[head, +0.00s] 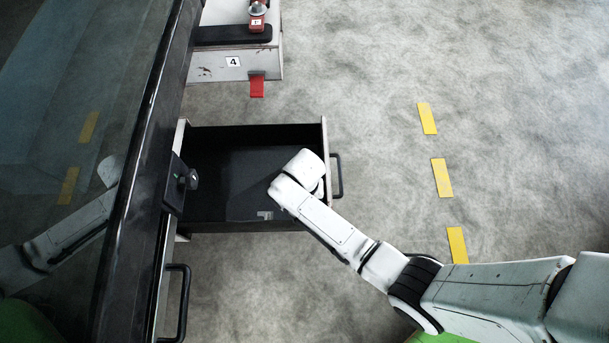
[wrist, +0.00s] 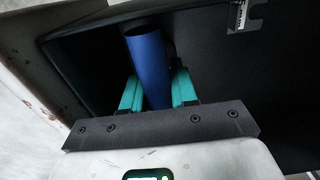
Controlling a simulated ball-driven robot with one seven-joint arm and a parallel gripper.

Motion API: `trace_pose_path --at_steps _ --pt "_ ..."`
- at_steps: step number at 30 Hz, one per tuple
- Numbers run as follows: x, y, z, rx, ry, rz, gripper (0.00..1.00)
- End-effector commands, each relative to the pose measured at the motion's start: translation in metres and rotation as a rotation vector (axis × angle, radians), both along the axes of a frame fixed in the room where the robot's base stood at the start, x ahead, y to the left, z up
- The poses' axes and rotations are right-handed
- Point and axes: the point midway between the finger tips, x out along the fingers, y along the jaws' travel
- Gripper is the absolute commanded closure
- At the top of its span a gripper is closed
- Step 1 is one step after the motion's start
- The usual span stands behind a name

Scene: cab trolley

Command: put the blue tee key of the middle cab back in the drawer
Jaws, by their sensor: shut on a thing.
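My gripper (wrist: 155,88) has teal fingers, shut on the blue tee key (wrist: 148,60), which shows as a blue cylinder between them in the wrist view. Its crossbar, if any, is not visible. The open drawer (head: 220,180) is dark inside and pulled out to the right in the head view. My wrist is over the right part of the drawer and hides the gripper and key there. In the wrist view the key is against the dark drawer interior (wrist: 220,70). I cannot tell whether it touches the drawer bottom.
A small metal piece (head: 265,215) lies at the drawer's near side. A black knob (head: 188,180) juts out at the drawer's left end. Another unit labelled 4 (head: 233,62) with a red tag (head: 257,86) stands beyond. Floor to the right is clear, with yellow dashes (head: 441,177).

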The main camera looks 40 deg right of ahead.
Motion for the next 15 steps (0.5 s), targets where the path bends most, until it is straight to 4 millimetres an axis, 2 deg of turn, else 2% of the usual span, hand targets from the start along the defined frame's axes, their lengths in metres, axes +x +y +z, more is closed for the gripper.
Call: trace_pose_path --at_steps 8,9,15 --pt "0.0009 0.0000 -0.0010 0.000 -0.001 0.000 1.00" --pt "0.0005 0.0000 -0.0012 0.000 -0.001 0.000 0.71" --pt "0.0004 0.0001 -0.0009 0.000 -0.001 0.000 0.51"
